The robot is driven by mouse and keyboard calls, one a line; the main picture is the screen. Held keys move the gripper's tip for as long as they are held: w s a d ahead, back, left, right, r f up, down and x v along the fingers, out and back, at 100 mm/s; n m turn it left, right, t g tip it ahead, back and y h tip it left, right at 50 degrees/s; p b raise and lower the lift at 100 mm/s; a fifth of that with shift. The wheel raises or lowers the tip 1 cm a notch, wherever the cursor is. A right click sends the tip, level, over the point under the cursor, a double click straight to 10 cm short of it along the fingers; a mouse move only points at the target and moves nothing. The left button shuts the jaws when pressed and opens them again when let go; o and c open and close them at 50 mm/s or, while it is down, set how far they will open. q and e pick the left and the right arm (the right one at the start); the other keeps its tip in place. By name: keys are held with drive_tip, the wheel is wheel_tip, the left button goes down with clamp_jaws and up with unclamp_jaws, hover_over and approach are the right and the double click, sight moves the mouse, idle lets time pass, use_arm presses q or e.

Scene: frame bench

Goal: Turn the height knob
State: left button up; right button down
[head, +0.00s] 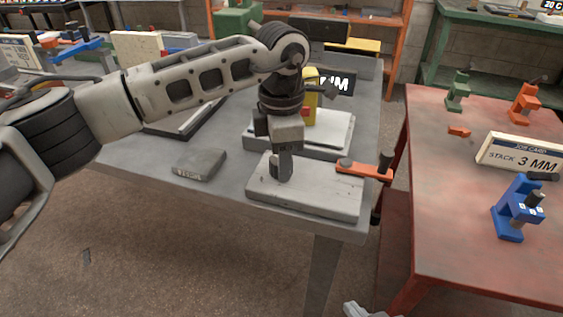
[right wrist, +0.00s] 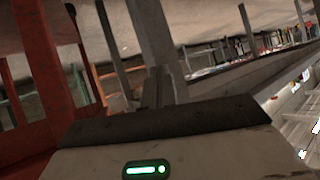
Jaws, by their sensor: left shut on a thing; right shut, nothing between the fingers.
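My left gripper (head: 281,172) points down over the front pale slab (head: 325,195) on the grey bench. It is shut on a small grey piece low over the slab, which I take to be the height knob; the fingers hide most of it. Behind my left wrist, a yellow upright (head: 309,82) with a red piece shows in part above a second pale slab (head: 335,142). A pale part of my right gripper (head: 358,311) seems to show at the bottom edge. The right wrist view shows its housing with a green light; its fingertips are not clear.
An orange clamp (head: 365,167) sits at the front slab's right edge. A dark grey block (head: 199,164) lies to the left. The red table (head: 440,215) on the right holds a job card (head: 520,153) reading "STACK 3 MM" and a blue clamp (head: 518,208).

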use_arm(q)
drive_tip(key=n+b, duration=0.1)
drive_tip(key=n, duration=0.3)
drive_tip(key=shift+n+b, duration=0.65)
drive_tip(key=shift+n, duration=1.95)
use_arm(e)
drive_tip(key=shift+s+a+f, duration=0.1)
drive_tip(key=shift+f, duration=0.55)
use_arm(q)
drive_tip(key=shift+w+r, duration=0.1)
drive_tip(key=o, duration=1)
use_arm(e)
drive_tip(key=shift+r, duration=0.1)
use_arm(q)
drive_tip(key=shift+b, duration=0.3)
wheel_tip(320, 180, up, 16)
drive_tip(key=shift+p, duration=0.35)
use_arm(e)
drive_tip(key=shift+r, duration=0.1)
